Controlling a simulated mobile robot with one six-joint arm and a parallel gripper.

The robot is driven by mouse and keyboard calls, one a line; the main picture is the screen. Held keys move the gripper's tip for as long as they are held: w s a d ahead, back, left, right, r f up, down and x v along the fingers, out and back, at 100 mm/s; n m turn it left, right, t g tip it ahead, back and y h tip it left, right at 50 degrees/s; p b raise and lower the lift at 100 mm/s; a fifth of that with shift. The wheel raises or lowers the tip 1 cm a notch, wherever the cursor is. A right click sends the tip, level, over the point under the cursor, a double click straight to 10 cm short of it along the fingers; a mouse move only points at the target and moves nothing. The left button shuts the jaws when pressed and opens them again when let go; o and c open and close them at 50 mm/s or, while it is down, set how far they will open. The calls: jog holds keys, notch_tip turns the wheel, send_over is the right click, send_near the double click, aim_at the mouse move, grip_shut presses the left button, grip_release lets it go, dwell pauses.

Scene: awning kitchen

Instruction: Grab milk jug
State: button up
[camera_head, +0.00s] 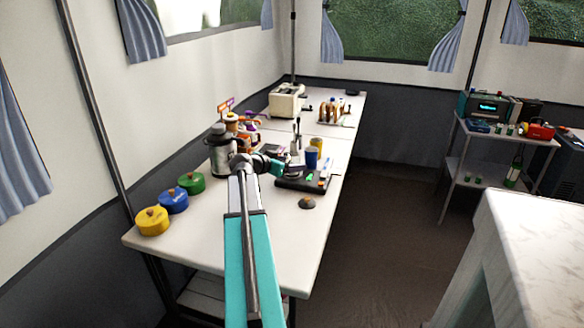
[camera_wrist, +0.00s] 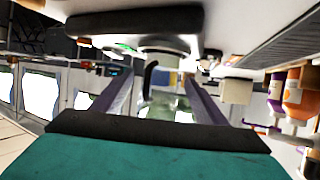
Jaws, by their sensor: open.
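My gripper (camera_head: 290,170) is low over the far part of the long white table, its jaws apart. In the wrist view, which is upside down, its two purple fingers (camera_wrist: 167,84) are open. A pale, shiny jug-like vessel with a dark curved handle (camera_wrist: 150,75) shows in the gap between them, probably the milk jug. I cannot tell whether either finger touches it. In the head view I cannot pick the jug out clearly; my gripper and the clutter partly hide that spot.
A dark flat tray (camera_head: 305,183) lies beside my gripper, with a blue cup (camera_head: 312,158) behind it. A large grey canister (camera_head: 221,155) stands left. Yellow (camera_head: 152,222), blue (camera_head: 173,201) and green (camera_head: 191,183) lidded pots line the left edge. The near table top is mostly clear.

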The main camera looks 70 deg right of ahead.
jog(key=shift+x, duration=2.55)
jog(key=shift+f, duration=0.1)
jog(key=c, duration=1.3)
